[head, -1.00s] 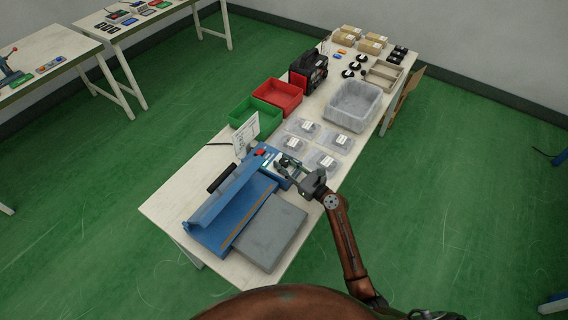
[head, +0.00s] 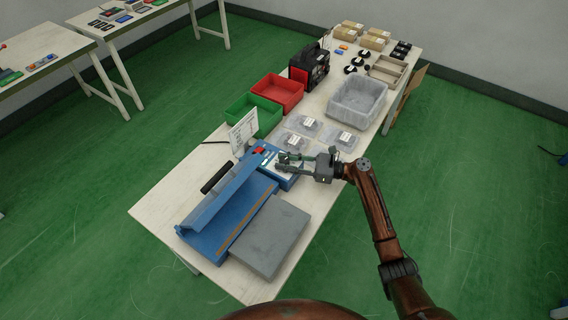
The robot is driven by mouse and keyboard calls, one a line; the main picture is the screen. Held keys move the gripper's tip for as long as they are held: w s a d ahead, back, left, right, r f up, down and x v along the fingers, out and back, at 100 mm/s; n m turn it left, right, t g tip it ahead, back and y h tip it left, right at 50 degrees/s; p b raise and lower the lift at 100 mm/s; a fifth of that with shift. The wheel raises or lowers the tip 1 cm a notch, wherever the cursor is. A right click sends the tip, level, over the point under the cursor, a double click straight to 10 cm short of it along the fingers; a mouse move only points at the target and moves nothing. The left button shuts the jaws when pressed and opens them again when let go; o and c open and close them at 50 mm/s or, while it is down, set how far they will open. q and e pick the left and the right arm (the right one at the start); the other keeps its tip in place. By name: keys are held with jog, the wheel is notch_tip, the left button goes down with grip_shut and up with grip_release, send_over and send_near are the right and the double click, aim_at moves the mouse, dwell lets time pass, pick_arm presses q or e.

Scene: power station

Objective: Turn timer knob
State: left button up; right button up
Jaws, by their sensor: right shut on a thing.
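A blue sealing machine (head: 233,212) with a raised black-handled arm lies on the near end of the white table. Its control panel (head: 262,158) at the far right end has a red switch (head: 258,150) and a pale face. My right gripper (head: 281,163) reaches in from the right, with its fingertips over this panel. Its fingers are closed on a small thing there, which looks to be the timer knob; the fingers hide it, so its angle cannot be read. My left gripper is not in view.
A grey plate (head: 270,238) adjoins the machine. A white sign (head: 244,131) stands behind the panel. Green (head: 268,119) and red (head: 279,92) bins, flat clear bags (head: 338,138) and a grey tub (head: 357,101) lie beyond. Green floor is free to the right.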

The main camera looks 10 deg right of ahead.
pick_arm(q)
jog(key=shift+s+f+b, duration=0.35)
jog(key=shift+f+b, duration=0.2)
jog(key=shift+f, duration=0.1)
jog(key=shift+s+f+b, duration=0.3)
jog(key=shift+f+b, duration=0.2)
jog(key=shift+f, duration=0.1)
pick_arm(e)
jog(key=shift+f+n+g+y, duration=0.1)
jog(key=shift+n+g+y, duration=0.5)
jog(key=shift+n+g, duration=0.9)
jog(key=shift+g, duration=0.5)
jog(key=shift+m, duration=0.3)
jog(key=o, duration=1.2)
jog(key=shift+c, duration=0.2)
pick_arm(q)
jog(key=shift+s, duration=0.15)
pick_arm(e)
jog(key=shift+d, duration=0.1)
jog(key=d, duration=0.4)
jog(key=s+d, duration=0.1)
jog(key=d, duration=0.2)
jog(key=s+d, duration=0.1)
jog(key=d, duration=0.3)
jog(key=shift+s+d, duration=0.15)
jog(key=shift+d, duration=0.15)
